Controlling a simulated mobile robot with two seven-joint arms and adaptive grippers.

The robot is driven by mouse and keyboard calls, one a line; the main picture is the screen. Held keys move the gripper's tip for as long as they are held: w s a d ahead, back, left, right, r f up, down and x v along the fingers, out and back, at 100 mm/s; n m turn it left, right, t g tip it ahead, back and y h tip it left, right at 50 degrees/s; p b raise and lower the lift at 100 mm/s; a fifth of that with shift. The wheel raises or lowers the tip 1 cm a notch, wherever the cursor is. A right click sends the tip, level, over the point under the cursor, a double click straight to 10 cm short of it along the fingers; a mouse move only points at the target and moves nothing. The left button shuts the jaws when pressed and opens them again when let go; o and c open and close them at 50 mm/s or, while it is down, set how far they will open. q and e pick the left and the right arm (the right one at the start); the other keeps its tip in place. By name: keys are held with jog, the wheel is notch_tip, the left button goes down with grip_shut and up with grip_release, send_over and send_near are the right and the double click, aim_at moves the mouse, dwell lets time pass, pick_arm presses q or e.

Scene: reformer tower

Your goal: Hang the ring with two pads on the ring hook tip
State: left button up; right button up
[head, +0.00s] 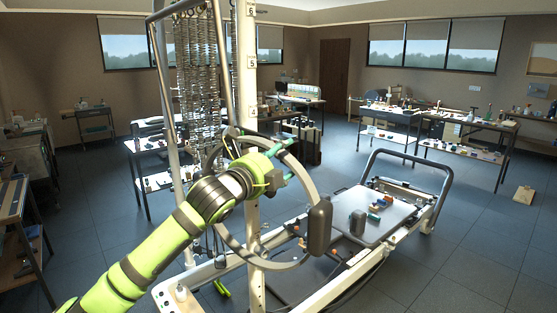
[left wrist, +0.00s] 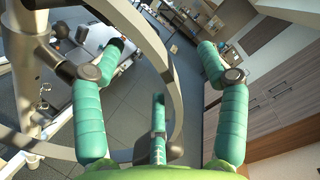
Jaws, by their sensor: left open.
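A large grey ring (head: 284,265) stands tilted beside the white upright post (head: 250,90) of the tower frame. One dark pad (head: 320,228) shows on its right side; I cannot make out the second pad for sure. My left gripper (head: 285,162) is at the ring's upper part, its teal fingers apart. In the left wrist view the ring's curved bar (left wrist: 153,55) passes between the spread fingers of the left gripper (left wrist: 160,48), with no clear contact. The ring hook tip is not clearly visible; my arm and the ring cover that area. My right gripper does not show.
Long springs (head: 197,60) hang left of the post. The reformer carriage (head: 345,203) carries small coloured objects and a dark cylinder. Behind stand tables (head: 390,112) with small items. Open floor (head: 480,240) lies at the right.

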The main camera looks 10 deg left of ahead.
pick_arm(q)
jog(key=v, duration=0.6)
dwell(2.3)
jog(key=shift+a, duration=0.1)
jog(key=shift+s+a+p, duration=0.2)
jog(key=shift+s+a, duration=0.7)
jog(key=shift+s, duration=0.3)
jog(key=shift+s+a+p, duration=0.2)
jog(key=shift+s+a, duration=0.7)
jog(key=shift+s, duration=0.25)
jog(key=s+a+b, duration=0.1)
jog(key=s+a, duration=0.2)
jog(key=s, duration=0.1)
jog(key=shift+s+a, duration=0.3)
jog(key=shift+s, duration=0.1)
dwell(0.5)
